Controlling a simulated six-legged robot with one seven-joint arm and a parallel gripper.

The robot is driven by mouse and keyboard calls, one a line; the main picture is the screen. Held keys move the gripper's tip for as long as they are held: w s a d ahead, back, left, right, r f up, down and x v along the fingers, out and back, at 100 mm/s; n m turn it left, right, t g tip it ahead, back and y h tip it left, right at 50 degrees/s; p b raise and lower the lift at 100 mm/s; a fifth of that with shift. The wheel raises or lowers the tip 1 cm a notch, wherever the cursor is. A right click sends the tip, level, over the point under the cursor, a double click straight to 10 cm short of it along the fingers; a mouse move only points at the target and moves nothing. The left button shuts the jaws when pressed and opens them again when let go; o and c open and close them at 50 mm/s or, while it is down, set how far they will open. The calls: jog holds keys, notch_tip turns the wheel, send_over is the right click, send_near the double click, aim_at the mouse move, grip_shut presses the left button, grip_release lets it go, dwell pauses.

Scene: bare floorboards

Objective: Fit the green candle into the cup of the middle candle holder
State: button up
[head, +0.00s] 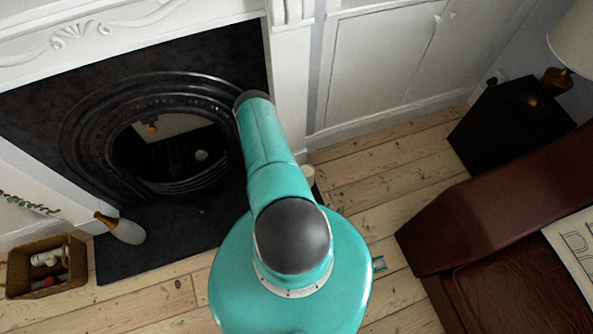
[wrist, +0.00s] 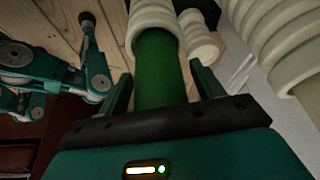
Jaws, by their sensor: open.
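The green candle (wrist: 158,62) shows in the wrist view between the two fingers of my gripper (wrist: 164,86). The fingers are open, one on each side, with a visible gap at the right; contact at the left is hard to tell. The candle's far end meets the rim of a cream ribbed candle holder (wrist: 150,14) and is hidden there, seemingly inside its cup. Other cream ribbed pieces stand to the right, a small one (wrist: 199,40) and a large one (wrist: 268,28). I cannot tell for sure which holder is the middle one. In the head view my arm hides the gripper and candle.
A black fireplace (head: 165,140) with a dark hearth (head: 160,240) is at the left. A brown leather seat (head: 480,220) is at the right. Floorboards between are largely clear.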

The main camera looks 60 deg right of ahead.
jog(key=v, duration=1.2)
jog(key=shift+r, duration=0.2)
jog(key=shift+d, duration=0.1)
